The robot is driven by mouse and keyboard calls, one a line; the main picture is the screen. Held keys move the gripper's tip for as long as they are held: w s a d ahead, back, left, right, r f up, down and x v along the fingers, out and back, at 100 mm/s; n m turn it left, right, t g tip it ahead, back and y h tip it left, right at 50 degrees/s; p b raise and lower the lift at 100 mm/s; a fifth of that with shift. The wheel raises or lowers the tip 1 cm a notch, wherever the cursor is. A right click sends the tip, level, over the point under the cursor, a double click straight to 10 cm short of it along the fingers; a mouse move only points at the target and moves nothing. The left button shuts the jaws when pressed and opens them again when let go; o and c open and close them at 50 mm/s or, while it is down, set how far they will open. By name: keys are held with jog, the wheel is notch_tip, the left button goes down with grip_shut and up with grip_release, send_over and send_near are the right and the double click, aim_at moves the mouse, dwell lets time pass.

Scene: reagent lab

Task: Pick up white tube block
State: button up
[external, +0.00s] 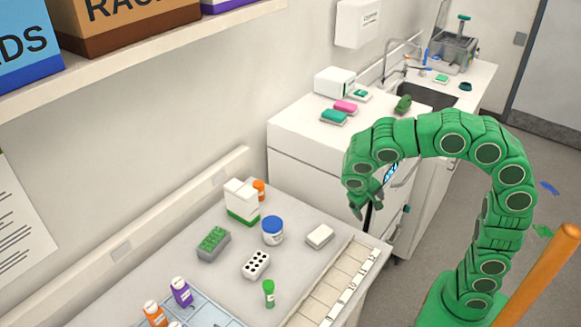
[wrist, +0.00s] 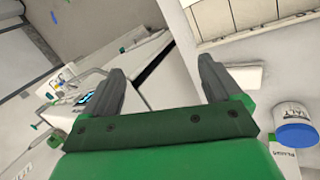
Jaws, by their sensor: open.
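The white tube block (external: 256,264), a small white block with dark round holes in its top, sits on the bench in the external view. It stands in front of the blue-lidded jar (external: 273,230) and behind a green-capped vial (external: 268,292). I cannot make the block out in the wrist view. My green gripper (external: 367,208) hangs in the air at the bench's right end, well to the right of the block and apart from it. In the wrist view my gripper (wrist: 162,70) has its two dark fingers spread with nothing between them.
A plain white box (external: 320,236) lies right of the jar; it also shows in the wrist view (wrist: 246,75). A green-topped grey rack (external: 213,243) and a white-and-green carton (external: 241,202) stand to the left. A sectioned tray (external: 330,285) lines the front right.

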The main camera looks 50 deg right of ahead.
jog(key=w+a+f+m+t+h, duration=0.1)
jog(key=w+a+f+m+h, duration=0.1)
jog(key=w+a, duration=0.65)
jog(key=m+t+h, duration=0.5)
jog(key=m, duration=0.2)
send_near(255, 262)
jog(key=shift+w+d+r, duration=0.2)
jog(key=shift+d+r, duration=0.25)
jog(key=shift+d, duration=0.25)
jog(key=shift+s+a+f+m, duration=0.15)
jog(key=shift+a+m, duration=0.15)
jog(key=shift+a, duration=0.2)
jog(key=shift+f+x, duration=0.2)
jog(key=shift+x, duration=1.75)
jog(key=shift+f+x, duration=0.15)
jog(key=shift+x, duration=1.8)
jog(key=shift+s+a+t, duration=0.1)
jog(key=shift+a+t, duration=0.05)
jog(key=shift+t, duration=0.15)
jog(key=c, duration=1.3)
jog(key=shift+r, duration=0.1)
jog(key=shift+c, duration=0.2)
